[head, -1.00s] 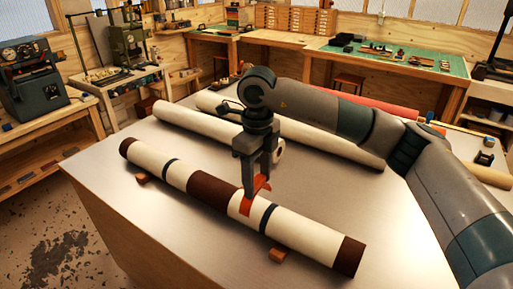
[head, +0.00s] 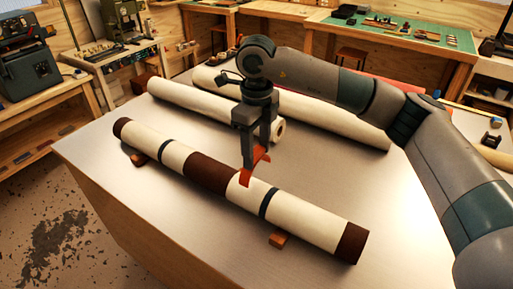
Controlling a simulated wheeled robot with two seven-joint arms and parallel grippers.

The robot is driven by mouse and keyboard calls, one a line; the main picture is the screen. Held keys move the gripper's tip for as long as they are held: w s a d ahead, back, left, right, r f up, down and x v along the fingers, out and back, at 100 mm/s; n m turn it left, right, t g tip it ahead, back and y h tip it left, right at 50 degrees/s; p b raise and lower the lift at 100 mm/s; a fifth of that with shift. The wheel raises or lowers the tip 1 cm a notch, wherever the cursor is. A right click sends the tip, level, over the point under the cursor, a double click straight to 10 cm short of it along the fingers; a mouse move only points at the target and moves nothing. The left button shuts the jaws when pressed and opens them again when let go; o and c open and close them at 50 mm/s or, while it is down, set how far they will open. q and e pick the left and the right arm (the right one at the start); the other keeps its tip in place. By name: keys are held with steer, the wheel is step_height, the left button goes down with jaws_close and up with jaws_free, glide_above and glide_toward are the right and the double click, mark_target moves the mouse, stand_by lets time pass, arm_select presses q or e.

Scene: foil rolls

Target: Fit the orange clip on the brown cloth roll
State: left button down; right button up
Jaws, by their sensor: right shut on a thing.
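A long cream cloth roll with a brown middle band, brown ends and dark rings (head: 210,172) lies slantwise on the grey table, raised on small wooden blocks. My right gripper (head: 258,148) points down over the roll, shut on the orange clip (head: 247,176). The clip hangs jaws down at the roll's upper edge, between the brown middle band and the right dark ring. I cannot tell whether it touches the roll, but it is not seated around it. My left gripper is out of view.
Two plain cream rolls (head: 190,108) (head: 345,128) lie farther back on the table (head: 160,225), partly behind my right arm. A wooden block (head: 280,239) supports the roll's near end. Bare table lies in front of the roll.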

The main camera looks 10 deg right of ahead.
steer(key=shift+f+b, duration=0.3)
steer(key=shift+f, duration=1.4)
steer(key=shift+b, duration=0.4)
steer(key=shift+f, duration=0.15)
steer(key=shift+f+b, duration=1.05)
steer(key=shift+b, duration=0.1)
steer(key=shift+f, duration=0.15)
steer(key=shift+f+b, duration=1.05)
steer(key=shift+b, duration=0.05)
steer(key=shift+f, duration=0.15)
